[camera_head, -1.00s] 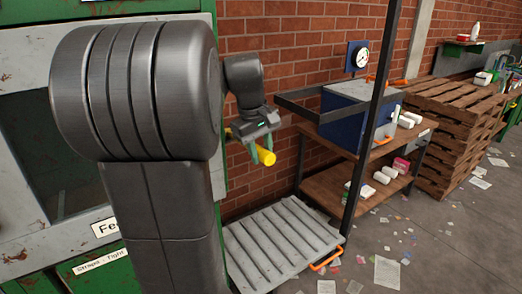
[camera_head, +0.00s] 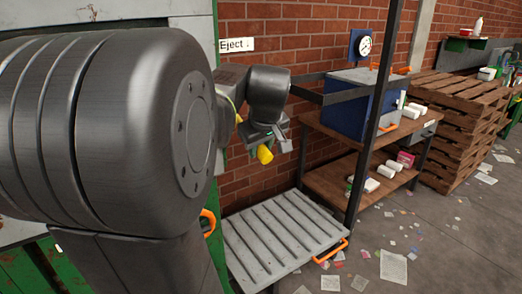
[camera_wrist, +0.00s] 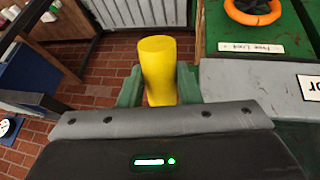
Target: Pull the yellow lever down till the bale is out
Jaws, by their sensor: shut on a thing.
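The yellow lever's grip (camera_head: 265,154) is a smooth yellow cylinder beside the green machine, under the "Eject" sign (camera_head: 236,44). My gripper (camera_head: 268,146) is shut on it, with the wrist just above. In the wrist view the yellow grip (camera_wrist: 158,66) sits between the two green fingers of my gripper (camera_wrist: 159,86), its end sticking out past them. The rest of the lever is mostly hidden behind my arm. No bale shows in any view.
A grey slatted platform (camera_head: 262,240) lies empty below the lever. A dark post (camera_head: 377,110) and a shelf with a blue box (camera_head: 350,108) stand to the right. An orange ring handle (camera_wrist: 252,10) is on the machine. Litter dots the floor.

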